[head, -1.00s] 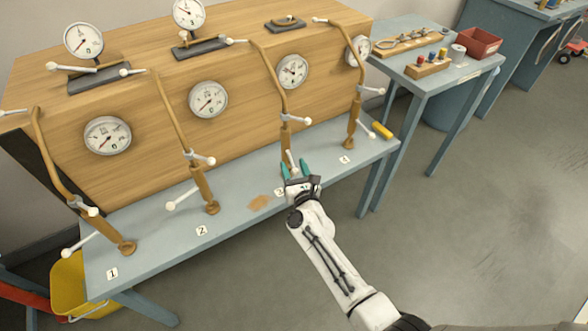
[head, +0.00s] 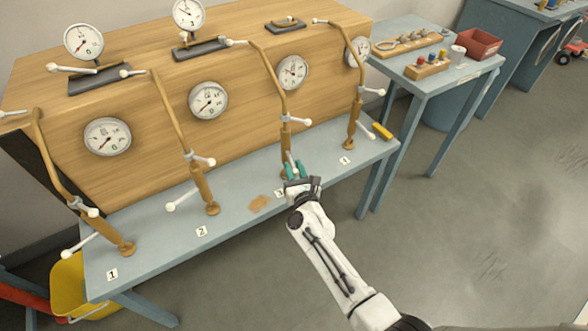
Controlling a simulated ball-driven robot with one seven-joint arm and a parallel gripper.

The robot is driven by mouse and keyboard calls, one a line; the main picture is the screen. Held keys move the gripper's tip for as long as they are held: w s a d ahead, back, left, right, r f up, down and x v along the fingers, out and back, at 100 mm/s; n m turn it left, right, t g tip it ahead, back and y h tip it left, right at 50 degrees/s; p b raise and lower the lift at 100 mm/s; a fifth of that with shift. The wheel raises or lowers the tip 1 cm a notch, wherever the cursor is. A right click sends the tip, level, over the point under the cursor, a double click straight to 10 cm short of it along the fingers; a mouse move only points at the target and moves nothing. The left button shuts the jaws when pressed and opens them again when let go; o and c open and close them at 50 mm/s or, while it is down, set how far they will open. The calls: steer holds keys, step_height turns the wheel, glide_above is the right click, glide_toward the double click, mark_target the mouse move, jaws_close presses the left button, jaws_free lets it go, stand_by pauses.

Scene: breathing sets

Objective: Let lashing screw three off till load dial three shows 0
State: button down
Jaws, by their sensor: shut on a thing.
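Lashing screw three (head: 284,146) is the brown rod and turnbuckle third from the left, its foot on the blue-grey bench by a number tag (head: 279,193) partly hidden by my gripper. A short white handle (head: 290,158) runs down from its lower body. My gripper (head: 294,171), with teal fingers, is shut on that handle's lower end, close to the screw's foot. The grip itself is mostly hidden. Load dial three (head: 292,72) is the round white gauge on the wooden case behind the rod. Its needle is too small to read surely.
Screw two (head: 203,184) with its white handle stands to the left, screw one (head: 108,230) farther left. A side table (head: 450,76) stands beyond. The floor at right is clear.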

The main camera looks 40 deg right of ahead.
steer(key=shift+a, duration=0.1)
steer(key=w+a+m+g+h+b, duration=0.5)
steer(key=m+g+h+b, duration=0.5)
steer(key=b, duration=0.9)
steer(key=w+m+g, duration=0.1)
steer(key=g, duration=0.2)
steer(key=shift+w+f, duration=0.15)
steer(key=shift+w, duration=0.2)
steer(key=c, duration=0.9)
jaws_free()
